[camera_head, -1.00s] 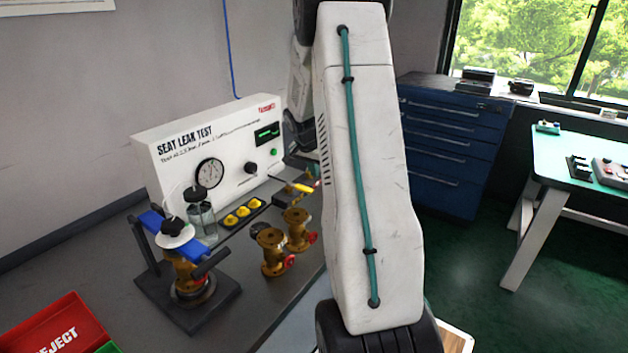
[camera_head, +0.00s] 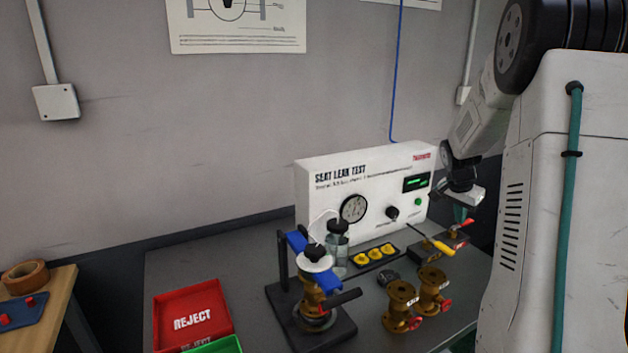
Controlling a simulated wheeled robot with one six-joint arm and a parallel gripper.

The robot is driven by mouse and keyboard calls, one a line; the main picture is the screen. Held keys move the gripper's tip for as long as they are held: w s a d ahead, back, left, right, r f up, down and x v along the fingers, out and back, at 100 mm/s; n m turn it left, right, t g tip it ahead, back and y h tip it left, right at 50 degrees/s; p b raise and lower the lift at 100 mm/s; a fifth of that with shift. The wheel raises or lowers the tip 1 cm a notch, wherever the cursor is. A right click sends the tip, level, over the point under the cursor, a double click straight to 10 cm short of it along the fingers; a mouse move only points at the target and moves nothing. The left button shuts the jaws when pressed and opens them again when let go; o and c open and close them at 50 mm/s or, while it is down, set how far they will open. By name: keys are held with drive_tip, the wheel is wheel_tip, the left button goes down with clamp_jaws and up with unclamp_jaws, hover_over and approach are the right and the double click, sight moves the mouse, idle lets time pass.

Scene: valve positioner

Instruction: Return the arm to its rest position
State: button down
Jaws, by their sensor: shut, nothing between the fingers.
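My arm fills the right side of the head view. Its large white link with a teal cable stands in front, and a black joint is at the top right. The forearm slants down behind it to a dark wrist.
A valve is clamped in a black fixture (camera_head: 345,328) with blue bars. Two brass valves (camera_head: 402,300) stand on the grey bench (camera_head: 215,268), near several yellow caps (camera_head: 375,254). A red reject tray (camera_head: 192,310) is at the front left. A wooden table (camera_head: 62,300) stands far left.

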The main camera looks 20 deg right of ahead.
drive_tip(key=s+a+r+n+y, duration=0.1)
drive_tip(key=s+a+r+n, duration=0.2)
drive_tip(key=a, duration=1.1)
drive_tip(key=s+a+r+n+y, duration=0.1)
drive_tip(key=s+a+r+n, duration=0.3)
drive_tip(key=s+a+n, duration=0.4)
drive_tip(key=s+a+r+n+t+y, duration=0.1)
drive_tip(key=s+a+r+n, duration=0.3)
drive_tip(key=s+a, duration=0.9)
drive_tip(key=a+n, duration=0.1)
drive_tip(key=a, duration=0.6)
drive_tip(key=shift+a+r+n+y, duration=0.25)
drive_tip(key=shift+a+n+y, duration=0.05)
drive_tip(key=shift+a+y, duration=0.1)
